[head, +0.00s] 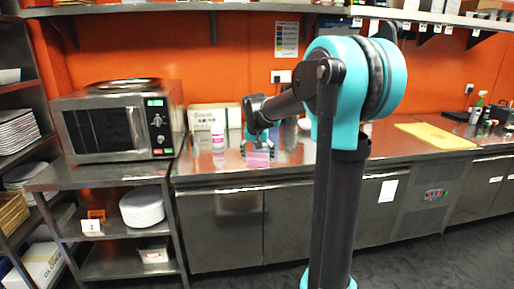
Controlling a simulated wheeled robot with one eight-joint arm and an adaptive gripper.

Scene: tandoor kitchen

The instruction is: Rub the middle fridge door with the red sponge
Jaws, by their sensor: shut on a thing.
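The sponge (258,160) shows as a small pinkish-red block near the front edge of the steel counter. My gripper (257,148) points down over it and is shut on it. I cannot tell whether the sponge touches the counter top. Steel fridge doors line the front below the counter: one at the left (220,232), one in the middle (292,222), and one at the right with a white paper (378,212), partly behind my arm. The sponge is above the doors, apart from their faces.
A white bottle with a pink label (218,137) stands left of my gripper, with a cardboard box (204,115) behind. A microwave (118,122) stands farther left. A yellow board (436,136) lies on the right counter. Dark floor (245,276) in front of the doors is clear.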

